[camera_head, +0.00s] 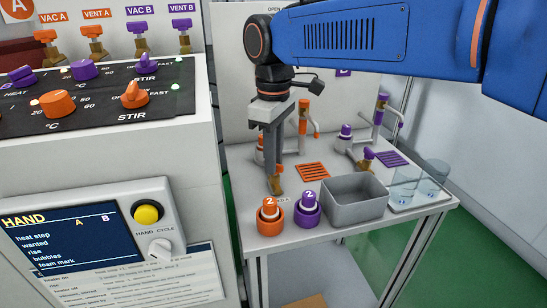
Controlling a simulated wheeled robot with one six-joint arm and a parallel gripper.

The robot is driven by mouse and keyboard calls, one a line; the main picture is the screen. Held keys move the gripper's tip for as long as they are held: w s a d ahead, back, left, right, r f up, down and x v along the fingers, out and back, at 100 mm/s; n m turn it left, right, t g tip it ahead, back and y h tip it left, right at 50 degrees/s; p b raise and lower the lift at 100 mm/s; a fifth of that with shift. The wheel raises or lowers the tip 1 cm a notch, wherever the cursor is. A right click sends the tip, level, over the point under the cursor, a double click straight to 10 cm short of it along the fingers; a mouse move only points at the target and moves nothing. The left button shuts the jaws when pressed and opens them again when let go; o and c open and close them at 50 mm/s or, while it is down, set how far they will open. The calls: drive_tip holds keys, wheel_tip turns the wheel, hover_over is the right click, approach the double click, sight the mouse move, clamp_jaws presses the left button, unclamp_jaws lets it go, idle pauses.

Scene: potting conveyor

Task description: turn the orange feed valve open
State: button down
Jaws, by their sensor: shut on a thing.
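My gripper (274,178) reaches straight down to the pale bench at the left of the orange drain grate. Its grey fingers are shut on the orange feed valve (278,188). Only a small brass-orange part of the valve shows between and below the fingertips; its handle is mostly hidden, so I cannot tell how far it is turned. A label lies on the bench just below it, partly hidden. The matching purple valve (368,154) stands further right with its handle and brass body in view.
An orange-ringed pot marked 2 (270,218) and a purple one (306,212) stand close in front of my gripper. A grey bin (355,202) and clear beakers (404,188) are to the right. An orange tap (303,118) stands behind. A control cabinet (110,150) fills the left.

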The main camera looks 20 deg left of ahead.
drive_tip(key=m, duration=0.5)
drive_tip(key=shift+w, duration=0.15)
drive_tip(key=shift+d+m, duration=0.1)
drive_tip(key=shift+m, duration=2.3)
drive_tip(key=c, duration=1.9)
unclamp_jaws()
drive_tip(key=shift+o, duration=0.2)
wheel_tip(320, 180, up, 18)
drive_tip(key=shift+f, duration=0.25)
